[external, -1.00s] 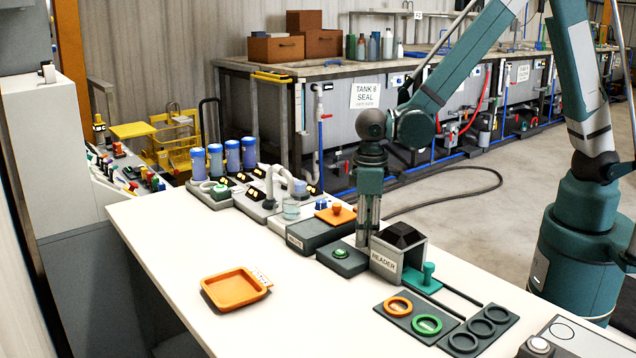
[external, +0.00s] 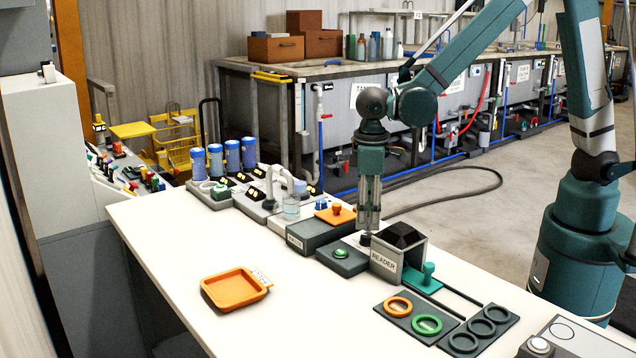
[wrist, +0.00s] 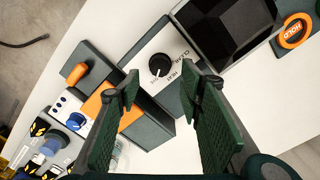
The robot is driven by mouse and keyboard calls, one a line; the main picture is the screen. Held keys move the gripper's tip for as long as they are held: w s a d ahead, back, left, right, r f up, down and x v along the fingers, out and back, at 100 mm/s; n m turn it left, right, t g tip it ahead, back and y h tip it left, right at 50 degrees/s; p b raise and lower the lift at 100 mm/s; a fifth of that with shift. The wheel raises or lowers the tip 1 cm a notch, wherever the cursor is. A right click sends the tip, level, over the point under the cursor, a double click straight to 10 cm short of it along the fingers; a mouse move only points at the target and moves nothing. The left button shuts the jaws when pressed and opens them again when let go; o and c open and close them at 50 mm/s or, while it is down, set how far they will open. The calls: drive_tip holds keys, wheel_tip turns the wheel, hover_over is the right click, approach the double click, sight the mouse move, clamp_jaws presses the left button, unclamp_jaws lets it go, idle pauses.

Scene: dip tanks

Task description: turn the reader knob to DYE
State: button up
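The reader knob (wrist: 159,65) is round and black with a small white mark, on a pale panel (wrist: 146,53) in the wrist view. Small lettering runs beside it; one word looks like CLEAR, and I cannot read DYE for certain. My gripper (wrist: 158,76) is open, with its two green-padded fingers apart on either side below the knob in the picture, and nothing between them. In the external view the gripper (external: 368,228) points down above a small dark knob (external: 365,239) beside the grey box labelled READER (external: 384,264). It appears apart from the knob.
The reader's dark hood (wrist: 225,30) stands close beside the knob. An orange HOLD ring (wrist: 294,31) lies beyond it. A box with a green button (external: 341,254) and an orange-handled block (external: 335,213) are nearby. An orange tray (external: 235,289) sits on the open white bench.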

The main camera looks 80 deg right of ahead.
sight(369, 235)
wheel_tip(369, 235, up, 7)
drive_tip(key=shift+f, duration=0.2)
drive_tip(key=shift+a, duration=0.1)
idle(0.5)
drive_tip(key=s+d+r+t, duration=0.3)
drive_tip(key=s+d+r, duration=0.3)
drive_tip(key=s+r, duration=0.45)
drive_tip(key=s+d+t+b, duration=0.1)
drive_tip(key=s+d+t, duration=0.3)
drive_tip(key=s, duration=1)
drive_tip(key=shift+s+d+r, duration=0.2)
drive_tip(key=shift+d+r, duration=0.1)
drive_tip(key=shift+d, duration=0.1)
